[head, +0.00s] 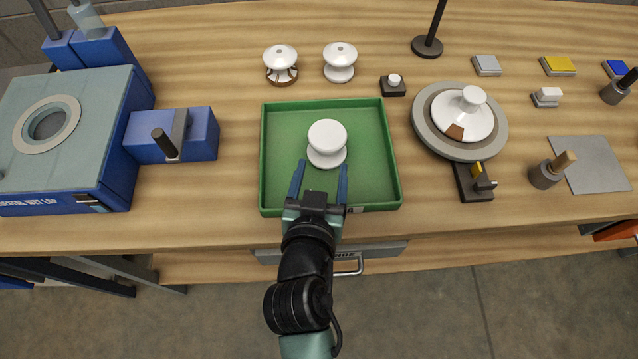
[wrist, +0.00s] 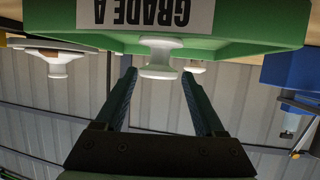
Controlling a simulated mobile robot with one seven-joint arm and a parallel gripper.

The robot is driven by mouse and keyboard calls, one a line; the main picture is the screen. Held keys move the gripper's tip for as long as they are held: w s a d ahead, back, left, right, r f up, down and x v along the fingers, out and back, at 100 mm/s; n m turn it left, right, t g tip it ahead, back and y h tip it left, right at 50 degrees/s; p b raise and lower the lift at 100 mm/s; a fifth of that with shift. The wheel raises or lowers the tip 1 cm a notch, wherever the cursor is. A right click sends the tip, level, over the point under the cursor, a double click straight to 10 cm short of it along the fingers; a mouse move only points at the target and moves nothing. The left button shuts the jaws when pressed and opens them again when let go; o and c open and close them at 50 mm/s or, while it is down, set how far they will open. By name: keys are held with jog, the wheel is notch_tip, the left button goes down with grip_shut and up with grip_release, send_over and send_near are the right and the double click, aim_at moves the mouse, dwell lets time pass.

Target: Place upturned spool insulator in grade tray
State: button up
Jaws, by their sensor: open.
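A white spool insulator (head: 327,143) stands in the green grade tray (head: 391,165), near its middle. Its round top and a wider lower flange show. My gripper (head: 321,169) is open and empty over the tray's front part. Its two blue fingers point at the spool, with the tips just short of it. In the wrist view, which is upside down, the spool (wrist: 160,57) shows beyond and between the open fingertips (wrist: 159,74). The tray's front wall (wrist: 240,42) carries a "GRADE A" label. Whether a finger touches the spool cannot be told.
Two white insulators (head: 281,62) (head: 340,61) stand behind the tray. A round turntable (head: 424,135) with a chipped white insulator (head: 466,117) is to the right. A blue test machine (head: 60,140) and blue block (head: 190,135) are left. A dark post (head: 430,42) rises behind.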

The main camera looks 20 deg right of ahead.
jog(key=shift+v, duration=1.9)
jog(key=w+a+r+n+t+y, duration=0.15)
jog(key=w+r+t, duration=0.3)
jog(key=r, duration=0.95)
jog(key=w+a+r+t, duration=0.25)
jog(key=w+r, duration=0.25)
jog(key=r, duration=0.8)
jog(key=s+a+r+n+t+y, duration=0.1)
jog(key=s+r+t, duration=0.1)
jog(key=r, duration=0.7)
jog(key=s+a+r+n+t+y+p, duration=0.1)
jog(key=s+a+r+t+y, duration=0.1)
jog(key=r, duration=0.7)
jog(key=s+a+r+n+t+y, duration=0.1)
jog(key=s+a+r+n+t, duration=0.1)
jog(key=r, duration=0.7)
jog(key=shift+s+t+y+p, duration=0.35)
jog(key=shift+s+t, duration=0.5)
jog(key=shift+t, duration=0.25)
